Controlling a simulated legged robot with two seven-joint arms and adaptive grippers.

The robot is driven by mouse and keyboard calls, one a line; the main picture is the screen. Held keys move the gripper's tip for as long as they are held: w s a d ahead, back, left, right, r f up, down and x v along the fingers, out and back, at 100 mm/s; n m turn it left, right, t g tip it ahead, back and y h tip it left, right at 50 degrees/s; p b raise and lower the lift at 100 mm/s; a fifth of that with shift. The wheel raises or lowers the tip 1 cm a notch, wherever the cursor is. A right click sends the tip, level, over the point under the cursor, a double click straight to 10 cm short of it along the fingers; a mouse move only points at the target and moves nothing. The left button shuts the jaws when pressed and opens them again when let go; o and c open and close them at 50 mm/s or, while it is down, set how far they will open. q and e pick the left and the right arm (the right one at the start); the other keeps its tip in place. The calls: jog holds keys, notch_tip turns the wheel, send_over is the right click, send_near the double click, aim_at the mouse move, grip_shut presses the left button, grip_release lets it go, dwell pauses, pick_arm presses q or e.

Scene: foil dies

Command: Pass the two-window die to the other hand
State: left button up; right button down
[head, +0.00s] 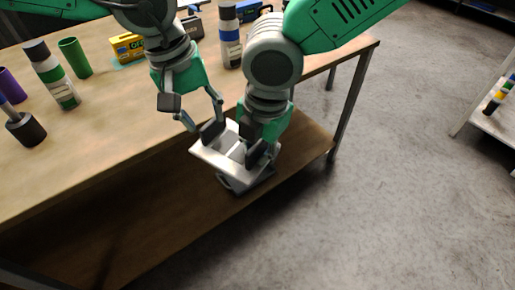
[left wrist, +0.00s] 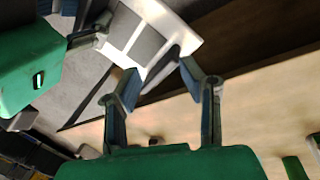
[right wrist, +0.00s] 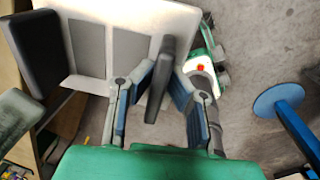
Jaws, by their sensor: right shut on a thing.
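The two-window die is a white plate (head: 206,150) with two grey windows and dark grips at its ends. It is held in the air past the table's front edge and also shows in the left wrist view (left wrist: 183,38) and the right wrist view (right wrist: 172,20). My right gripper (head: 257,149) is shut on a dark grip (right wrist: 156,80) at one end. My left gripper (head: 191,116) is at the other end, with its fingers apart. In the left wrist view a dark grip (left wrist: 166,66) shows near its fingertips. I cannot tell whether they touch.
On the wooden table (head: 120,112) stand a white bottle with a green band (head: 52,78), a green cup (head: 75,57), a yellow box (head: 128,46) and a blue-banded bottle (head: 229,40). A lower shelf (head: 150,222) lies beneath. Open floor (head: 410,180) is to the right.

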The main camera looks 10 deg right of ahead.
pick_arm(q)
jog(key=s+a+f+n+h, duration=0.25)
jog(key=s+f+n, duration=0.35)
jog(key=s+n, duration=0.3)
jog(key=s+a+f+m+y, duration=0.2)
jog(key=a+f, duration=0.4)
jog(key=f, duration=0.3)
jog(key=s+a+f+m+y, duration=0.25)
jog(key=a+f, duration=0.25)
jog(key=f, duration=0.3)
jog(key=s+a+f+m, duration=0.7)
jog(key=s+a, duration=0.2)
jog(key=s, duration=0.1)
jog(key=shift+s+f, duration=0.25)
jog(key=shift+s, duration=0.05)
